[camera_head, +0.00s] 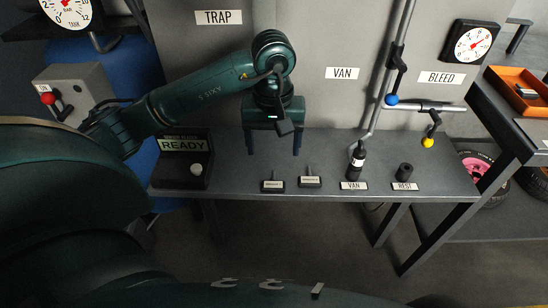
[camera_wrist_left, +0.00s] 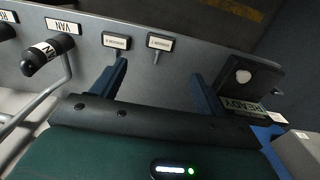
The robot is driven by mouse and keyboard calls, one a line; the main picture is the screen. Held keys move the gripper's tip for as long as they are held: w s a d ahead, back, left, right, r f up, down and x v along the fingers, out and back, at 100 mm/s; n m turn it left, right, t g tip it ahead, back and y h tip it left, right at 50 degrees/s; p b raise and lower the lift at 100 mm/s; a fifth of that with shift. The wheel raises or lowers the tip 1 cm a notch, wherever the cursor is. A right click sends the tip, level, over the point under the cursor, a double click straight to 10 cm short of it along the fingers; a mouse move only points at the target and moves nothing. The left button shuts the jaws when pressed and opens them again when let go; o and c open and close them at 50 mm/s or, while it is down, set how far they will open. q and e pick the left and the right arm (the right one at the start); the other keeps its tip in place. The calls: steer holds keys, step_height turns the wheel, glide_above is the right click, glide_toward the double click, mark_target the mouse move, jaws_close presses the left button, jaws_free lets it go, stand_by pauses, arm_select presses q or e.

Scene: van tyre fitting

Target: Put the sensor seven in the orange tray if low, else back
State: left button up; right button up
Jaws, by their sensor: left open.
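My left gripper (camera_head: 272,145) is open and empty over the back of the grey bench. Its two blue fingers (camera_wrist_left: 157,85) also show apart in the wrist view. Two small dark sensor stands with white labels, a left one (camera_head: 272,186) and a right one (camera_head: 309,182), are on the bench in front of the gripper. They also show in the wrist view (camera_wrist_left: 160,42) (camera_wrist_left: 116,41); their numbers are too small to read. A black unit with a READY display (camera_head: 183,144) stands at left with a pale round piece (camera_head: 196,169) on it. The orange tray (camera_head: 507,94) is at far right, holding a small object.
Pipes with a blue knob (camera_head: 392,99) and a yellow knob (camera_head: 428,142) rise behind.

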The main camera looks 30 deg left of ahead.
arm_select(q)
steer(key=s+d+f+n+g+h, duration=0.1)
steer(key=s+d+n+g+h, duration=0.1)
steer(key=s+d+h, duration=0.45)
steer(key=s+d+f+n+g+h, duration=0.1)
steer(key=d+h, duration=0.2)
steer(key=d, duration=0.7)
steer(key=s+d+r+n+t+h, duration=0.1)
steer(key=d+r+n+t+h, duration=0.35)
steer(key=n, duration=0.45)
steer(key=d+r+n+t+h, duration=0.1)
steer(key=d+r+n+h, duration=0.2)
steer(key=r+n+h, duration=0.35)
steer(key=w+a+f+n+t+y, duration=0.25)
steer(key=n+t, duration=0.45)
steer(key=n, duration=0.5)
steer(key=w+a+f+n+t+y, duration=0.25)
steer(key=n+t, duration=0.55)
steer(key=n, duration=0.5)
steer(key=s+a+f+n+g+y, duration=0.2)
steer(key=f+n+y, duration=0.3)
steer(key=f+n, duration=0.4)
steer(key=s+a+f+n+g+y, duration=0.3)
steer(key=s+f+n+y, duration=0.2)
steer(key=f+n, duration=0.4)
steer(key=shift+s+a+f+n+y, duration=0.35)
steer(key=shift+n+y, duration=0.1)
steer(key=shift+n, duration=0.6)
